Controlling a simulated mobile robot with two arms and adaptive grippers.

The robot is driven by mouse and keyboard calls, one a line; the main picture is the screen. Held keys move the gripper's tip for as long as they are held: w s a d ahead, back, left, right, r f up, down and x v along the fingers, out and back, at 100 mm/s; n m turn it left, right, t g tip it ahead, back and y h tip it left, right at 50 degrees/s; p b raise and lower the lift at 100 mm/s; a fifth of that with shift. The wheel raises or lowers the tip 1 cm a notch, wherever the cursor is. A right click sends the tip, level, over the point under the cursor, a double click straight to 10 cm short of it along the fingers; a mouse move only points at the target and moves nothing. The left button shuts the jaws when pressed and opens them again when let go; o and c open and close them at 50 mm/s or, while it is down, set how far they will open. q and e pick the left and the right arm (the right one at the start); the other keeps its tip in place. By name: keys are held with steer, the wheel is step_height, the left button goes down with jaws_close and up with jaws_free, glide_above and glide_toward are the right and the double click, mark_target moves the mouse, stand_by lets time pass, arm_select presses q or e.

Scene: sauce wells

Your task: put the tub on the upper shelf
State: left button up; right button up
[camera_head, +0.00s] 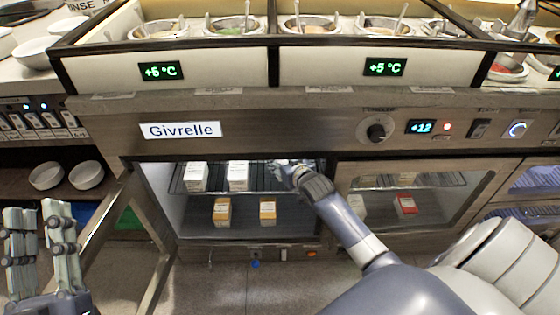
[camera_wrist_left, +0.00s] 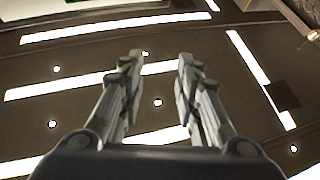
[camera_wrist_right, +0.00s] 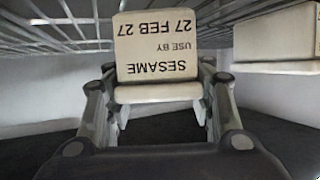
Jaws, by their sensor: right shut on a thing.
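A white tub (camera_wrist_right: 157,50) with a label reading SESAME, use by 27 FEB 27, sits between the fingers of my right gripper (camera_wrist_right: 160,95), which is shut on it. The label appears upside down in the right wrist view. In the head view my right gripper (camera_head: 283,168) reaches into the open cabinet at the level of the upper wire shelf (camera_head: 210,190), and hides most of the tub. I cannot tell whether the tub touches the shelf. My left gripper (camera_head: 43,240) is open and empty at the far left; it also shows in the left wrist view (camera_wrist_left: 158,62).
Two white tubs (camera_head: 238,176) stand on the upper shelf, left of my right gripper. Two orange-labelled tubs (camera_head: 222,211) stand below. The cabinet door (camera_head: 92,232) stands open at the left. Another tub (camera_wrist_right: 275,38) is near the held one. The counter edge (camera_head: 290,98) lies above.

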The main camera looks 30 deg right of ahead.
steer(key=shift+f, duration=0.4)
arm_select(q)
steer(key=shift+s+r+t, duration=0.4)
steer(key=shift+r+t, duration=0.05)
steer(key=shift+r, duration=0.15)
steer(key=shift+s+r+t, duration=0.35)
steer(key=shift+r+t, duration=0.1)
steer(key=shift+r, duration=0.1)
arm_select(e)
steer(key=o, duration=1.4)
steer(key=shift+f, duration=0.15)
arm_select(q)
steer(key=shift+h, duration=0.3)
